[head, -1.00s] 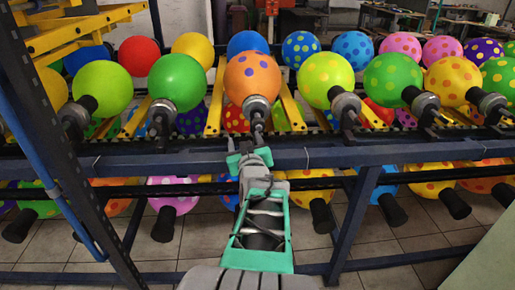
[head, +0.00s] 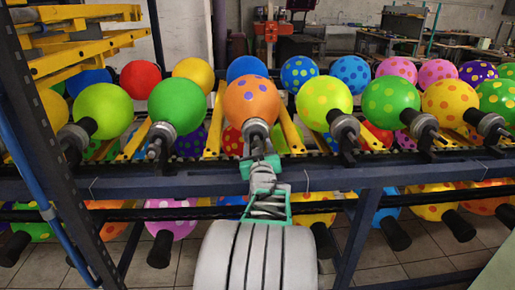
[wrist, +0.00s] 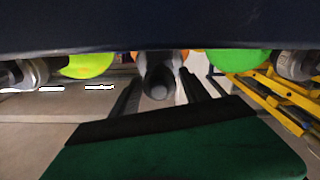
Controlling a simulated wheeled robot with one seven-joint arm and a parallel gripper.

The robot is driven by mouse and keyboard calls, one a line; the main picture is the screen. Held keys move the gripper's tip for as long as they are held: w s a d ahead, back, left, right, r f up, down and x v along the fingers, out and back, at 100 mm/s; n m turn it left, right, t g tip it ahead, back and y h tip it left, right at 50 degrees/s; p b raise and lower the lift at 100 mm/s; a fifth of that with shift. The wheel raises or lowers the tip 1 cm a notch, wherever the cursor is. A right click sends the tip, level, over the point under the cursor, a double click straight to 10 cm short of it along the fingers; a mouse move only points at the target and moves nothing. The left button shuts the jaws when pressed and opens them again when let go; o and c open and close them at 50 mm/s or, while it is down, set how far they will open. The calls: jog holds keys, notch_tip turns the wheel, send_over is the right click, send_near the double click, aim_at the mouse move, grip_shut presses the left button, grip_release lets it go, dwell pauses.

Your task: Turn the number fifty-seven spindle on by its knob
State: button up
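An orange balloon with purple dots (head: 251,101) sits on a spindle straight ahead in the head view. The spindle's grey round collar (head: 256,128) is below the balloon, with a dark shaft or knob under it. No spindle number is readable. My gripper (head: 258,155) is at the near end of this spindle, just above the front beam.
Neighbouring spindles carry a green balloon (head: 176,107) on the left and a dotted yellow-green balloon (head: 324,103) on the right. A dark blue beam (head: 330,178) runs across the front. A lower row of balloons hangs beneath. A dark upright post (head: 60,150) stands at the left.

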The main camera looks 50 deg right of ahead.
grip_shut()
dwell(0.3)
jog(key=shift+m+b, duration=0.3)
jog(key=shift+f+m+b, duration=0.15)
jog(key=shift+m+b, duration=0.55)
jog(key=shift+m, duration=0.2)
jog(key=m+b, duration=0.2)
jog(key=m, duration=0.2)
jog(key=shift+s+b, duration=0.1)
jog(key=shift+b, duration=0.2)
jog(key=shift+d+m+b, duration=0.1)
jog(key=shift+m+b, duration=1)
jog(key=shift+m, duration=1.7)
jog(key=shift+o, duration=1.1)
grip_release()
